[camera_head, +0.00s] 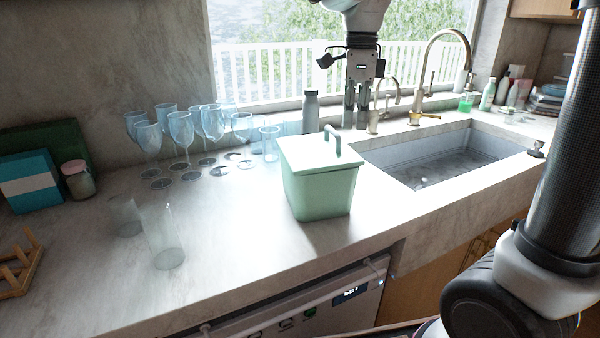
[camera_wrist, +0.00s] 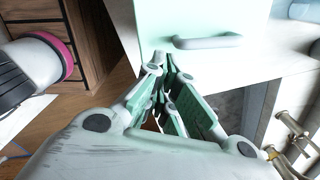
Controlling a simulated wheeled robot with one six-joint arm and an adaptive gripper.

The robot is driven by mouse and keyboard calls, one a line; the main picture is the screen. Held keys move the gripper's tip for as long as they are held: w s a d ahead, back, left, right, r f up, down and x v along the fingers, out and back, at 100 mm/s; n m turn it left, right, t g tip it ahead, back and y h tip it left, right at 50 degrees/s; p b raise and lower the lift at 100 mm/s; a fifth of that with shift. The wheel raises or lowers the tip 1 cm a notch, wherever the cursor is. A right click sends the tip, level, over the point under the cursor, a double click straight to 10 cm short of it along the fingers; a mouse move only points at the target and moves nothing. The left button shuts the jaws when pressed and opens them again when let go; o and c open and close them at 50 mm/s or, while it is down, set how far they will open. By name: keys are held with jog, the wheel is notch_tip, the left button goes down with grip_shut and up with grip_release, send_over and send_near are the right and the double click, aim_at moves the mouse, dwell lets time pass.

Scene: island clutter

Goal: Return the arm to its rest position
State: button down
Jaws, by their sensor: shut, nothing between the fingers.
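My gripper (camera_head: 356,122) hangs from the arm at the top middle of the head view, fingers pointing down. It is in front of the window and over the back of the counter, between a grey bottle (camera_head: 310,112) and the sink taps. In the wrist view my gripper (camera_wrist: 164,68) shows its fingers together with nothing between them. Beyond the fingertips lies a mint-green surface with a grey handle (camera_wrist: 206,42). The upper arm is cut off by the top edge of the head view.
A mint-green lidded bin (camera_head: 318,192) stands mid-counter. Several stemmed glasses (camera_head: 182,130) stand to its left, and clear tumblers (camera_head: 164,238) nearer the front. The sink (camera_head: 440,160) and a tall brass tap (camera_head: 428,80) are right.

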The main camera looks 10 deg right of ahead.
jog(key=shift+w+n, duration=0.15)
jog(key=shift+n, duration=0.85)
jog(key=n, duration=0.2)
jog(key=shift+f+n, duration=0.3)
jog(key=shift+f, duration=0.05)
jog(key=n, duration=0.2)
jog(key=s+f+n, duration=0.1)
jog(key=n, duration=0.1)
jog(key=s+d+f+n, duration=0.1)
jog(key=n, duration=0.1)
jog(key=shift+f+n, duration=0.15)
jog(key=shift+n, duration=0.25)
jog(key=s+d+f+n+t, duration=0.1)
jog(key=s+d+n+t, duration=0.3)
jog(key=s+d+n, duration=0.5)
jog(key=shift+s+d+f+n, duration=0.25)
jog(key=shift+s+d, duration=2.2)
jog(key=shift+s, duration=1.7)
